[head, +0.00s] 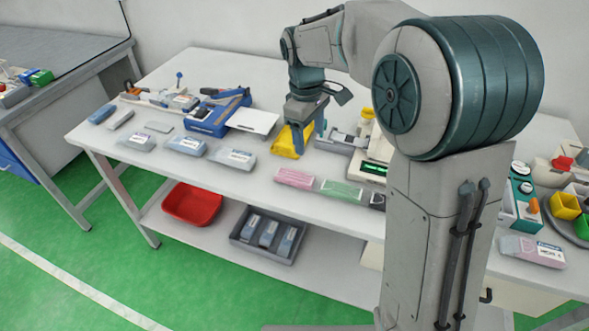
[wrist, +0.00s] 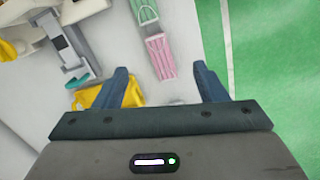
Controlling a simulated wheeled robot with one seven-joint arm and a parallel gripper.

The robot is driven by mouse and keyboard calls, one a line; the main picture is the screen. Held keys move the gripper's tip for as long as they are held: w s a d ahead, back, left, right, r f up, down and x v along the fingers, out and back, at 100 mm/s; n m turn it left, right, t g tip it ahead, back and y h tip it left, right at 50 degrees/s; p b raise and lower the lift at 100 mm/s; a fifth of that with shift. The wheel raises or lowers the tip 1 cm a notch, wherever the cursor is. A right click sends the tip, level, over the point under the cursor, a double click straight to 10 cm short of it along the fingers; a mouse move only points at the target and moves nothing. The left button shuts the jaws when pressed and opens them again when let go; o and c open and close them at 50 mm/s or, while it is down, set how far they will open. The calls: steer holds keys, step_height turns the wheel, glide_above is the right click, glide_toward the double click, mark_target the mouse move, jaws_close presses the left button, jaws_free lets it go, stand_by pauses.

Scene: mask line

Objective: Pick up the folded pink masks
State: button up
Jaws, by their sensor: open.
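The folded pink masks (head: 295,178) lie as a flat striped pack near the front edge of the white table. In the wrist view the pink masks (wrist: 160,56) show just ahead of the gap between my fingertips, nearer the left finger. My gripper (head: 305,138) is open and empty above the table, behind the pink masks in the head view. In the wrist view both fingers of my gripper (wrist: 161,70) are spread apart, with nothing between them. The height of the fingertips above the table is hard to tell.
A green mask pack (head: 341,190) lies close beside the pink one. A yellow object (head: 287,143) sits under my gripper. Several pale packs, including one pack (head: 232,158), lie to the left. A red tray (head: 192,205) and a grey crate (head: 284,254) stand on the lower shelf.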

steer(key=w+a+f+n, duration=0.2)
steer(key=w+a, duration=0.2)
glide_above(294, 176)
steer(key=shift+n, duration=0.3)
step_height(294, 176, down, 9)
steer(key=shift+w+f, duration=0.1)
steer(key=shift+f+p, duration=0.7)
steer(key=shift+f, duration=1.95)
steer(key=c, duration=1)
